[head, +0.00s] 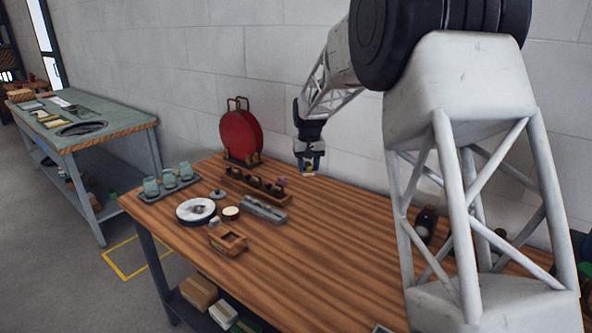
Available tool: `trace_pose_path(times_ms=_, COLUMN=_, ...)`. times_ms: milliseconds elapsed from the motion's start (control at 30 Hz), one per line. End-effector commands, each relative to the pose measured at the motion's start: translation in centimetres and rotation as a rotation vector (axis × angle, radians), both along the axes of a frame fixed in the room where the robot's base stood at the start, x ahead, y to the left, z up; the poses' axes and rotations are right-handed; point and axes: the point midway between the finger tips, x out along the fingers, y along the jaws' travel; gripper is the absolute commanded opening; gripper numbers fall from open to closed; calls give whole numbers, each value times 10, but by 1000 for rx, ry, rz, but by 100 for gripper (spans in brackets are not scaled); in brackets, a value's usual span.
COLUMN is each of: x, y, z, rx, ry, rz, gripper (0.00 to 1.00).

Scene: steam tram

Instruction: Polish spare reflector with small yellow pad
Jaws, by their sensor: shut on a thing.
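My gripper (309,168) hangs above the wooden workbench, behind and to the right of the small items. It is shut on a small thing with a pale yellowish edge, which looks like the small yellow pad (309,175). The pad is mostly hidden by the jaws. A round silvery dish (184,212), which looks like the spare reflector, lies on the left part of the bench, apart from my gripper.
The wooden bench (300,240) also holds a red disc (238,135) in a rack, a tray of greenish jars (170,180), a slotted wooden rack (270,195), a grey metal block (264,210) and an open wooden box (228,240). The bench's middle is clear. Another table (110,140) stands left.

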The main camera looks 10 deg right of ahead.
Motion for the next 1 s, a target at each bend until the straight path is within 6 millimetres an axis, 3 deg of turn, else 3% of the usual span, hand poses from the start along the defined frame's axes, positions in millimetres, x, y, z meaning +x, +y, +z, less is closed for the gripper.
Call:
trace_pose_path(times_ms=167, x=10, y=29, z=-7, rx=0, ry=1, rz=3, gripper=22)
trace_pose_path(times_ms=367, x=27, y=81, z=-18, rx=0, ry=1, rz=4, gripper=22)
trace_pose_path(times_ms=700, x=49, y=191, z=-44, rx=0, ry=1, rz=5, gripper=22)
trace_pose_path(times_ms=1000, x=56, y=291, z=-67, rx=0, ry=1, rz=4, gripper=22)
